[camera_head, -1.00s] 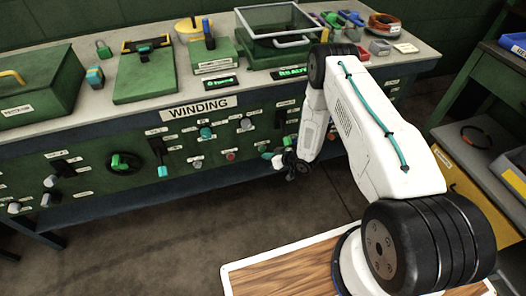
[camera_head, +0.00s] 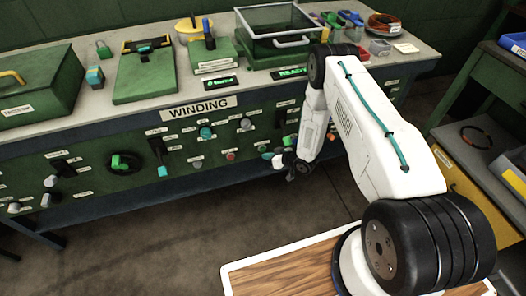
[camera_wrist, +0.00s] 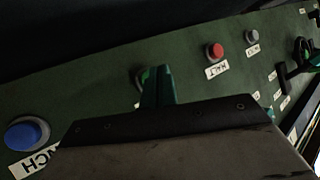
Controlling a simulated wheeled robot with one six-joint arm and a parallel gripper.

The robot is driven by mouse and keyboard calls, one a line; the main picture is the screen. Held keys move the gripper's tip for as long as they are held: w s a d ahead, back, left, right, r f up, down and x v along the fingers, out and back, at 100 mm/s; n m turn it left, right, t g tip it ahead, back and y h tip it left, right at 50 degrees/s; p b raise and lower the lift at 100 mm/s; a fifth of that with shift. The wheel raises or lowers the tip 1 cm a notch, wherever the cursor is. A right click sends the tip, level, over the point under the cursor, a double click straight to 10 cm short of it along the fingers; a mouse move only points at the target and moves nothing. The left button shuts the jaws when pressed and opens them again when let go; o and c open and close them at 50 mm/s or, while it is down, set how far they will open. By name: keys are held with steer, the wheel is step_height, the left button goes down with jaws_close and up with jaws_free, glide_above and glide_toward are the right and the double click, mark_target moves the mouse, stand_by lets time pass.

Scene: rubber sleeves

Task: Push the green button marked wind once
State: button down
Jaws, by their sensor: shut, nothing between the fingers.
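My gripper (camera_wrist: 158,88) is shut and empty, its teal fingertips together close to the green panel face in the wrist view. A round button (camera_wrist: 139,78), with a grey rim and a bit of green, shows just behind the fingertips. The fingers cover most of it, and no label for it is readable. I cannot tell whether the fingertips touch it. In the head view my gripper (camera_head: 268,156) is in front of the right part of the WINDING panel (camera_head: 225,125) and hides what is directly behind it.
In the wrist view a blue button (camera_wrist: 27,133) is at the left. A red button (camera_wrist: 215,52) labelled HALT and a grey button (camera_wrist: 252,36) are to the right. In the head view a lit green READY sign (camera_head: 290,72) is on the bench top. Open floor lies before the bench.

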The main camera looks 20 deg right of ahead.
steer(key=shift+w, duration=0.1)
steer(key=shift+w, duration=0.3)
